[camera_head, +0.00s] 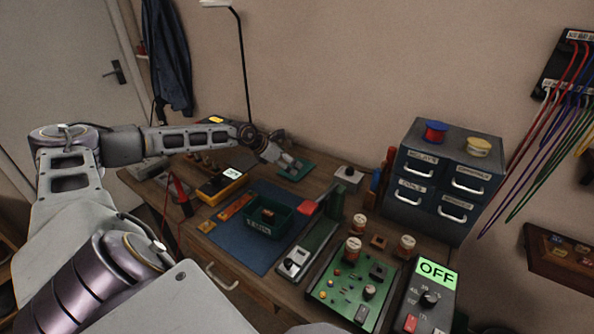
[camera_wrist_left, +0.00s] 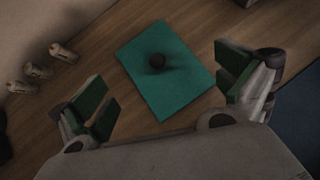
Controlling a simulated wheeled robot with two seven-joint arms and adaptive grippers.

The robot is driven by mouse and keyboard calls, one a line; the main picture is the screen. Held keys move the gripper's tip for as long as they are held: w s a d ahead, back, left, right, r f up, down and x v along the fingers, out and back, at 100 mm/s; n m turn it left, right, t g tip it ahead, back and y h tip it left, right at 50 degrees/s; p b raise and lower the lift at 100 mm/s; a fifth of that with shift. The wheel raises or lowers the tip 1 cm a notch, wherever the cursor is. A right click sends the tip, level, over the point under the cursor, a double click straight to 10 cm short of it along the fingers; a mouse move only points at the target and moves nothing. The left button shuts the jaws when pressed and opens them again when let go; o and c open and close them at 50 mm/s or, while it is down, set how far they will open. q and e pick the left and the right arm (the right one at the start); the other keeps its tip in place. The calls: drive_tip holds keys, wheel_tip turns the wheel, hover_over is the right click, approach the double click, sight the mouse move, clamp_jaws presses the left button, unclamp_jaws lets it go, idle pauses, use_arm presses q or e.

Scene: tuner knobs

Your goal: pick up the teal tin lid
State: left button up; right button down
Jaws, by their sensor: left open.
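The teal tin lid (camera_head: 298,172) lies flat on the wooden bench near the wall, partly hidden by my left gripper in the head view. My left gripper (camera_head: 282,160) is over the lid. In the left wrist view its green-padded fingers (camera_wrist_left: 165,88) are spread wide on either side of the lid, with nothing between them. My right gripper is not in view.
A green tray (camera_head: 268,222) stands on the blue mat (camera_head: 232,237). A yellow meter (camera_head: 220,187) is left of it. A drawer cabinet (camera_head: 435,180) stands at right. Several small cylinders (camera_wrist_left: 40,72) lie left of the lid.

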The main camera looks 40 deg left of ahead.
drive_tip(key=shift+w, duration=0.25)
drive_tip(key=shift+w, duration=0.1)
use_arm(q)
drive_tip(key=shift+w+f, duration=0.1)
drive_tip(key=shift+w, duration=0.05)
drive_tip(key=shift+w+d+f, duration=0.3)
drive_tip(key=shift+w+f, duration=0.05)
drive_tip(key=shift+w, duration=0.15)
drive_tip(key=shift+w+d+f, duration=0.2)
drive_tip(key=shift+w+f, duration=0.2)
drive_tip(key=shift+w, duration=0.2)
drive_tip(key=shift+w+d+f, duration=0.1)
drive_tip(key=shift+w+f, duration=0.4)
drive_tip(key=shift+f, duration=0.05)
drive_tip(key=shift+w+f, duration=0.2)
drive_tip(key=shift+w, duration=0.05)
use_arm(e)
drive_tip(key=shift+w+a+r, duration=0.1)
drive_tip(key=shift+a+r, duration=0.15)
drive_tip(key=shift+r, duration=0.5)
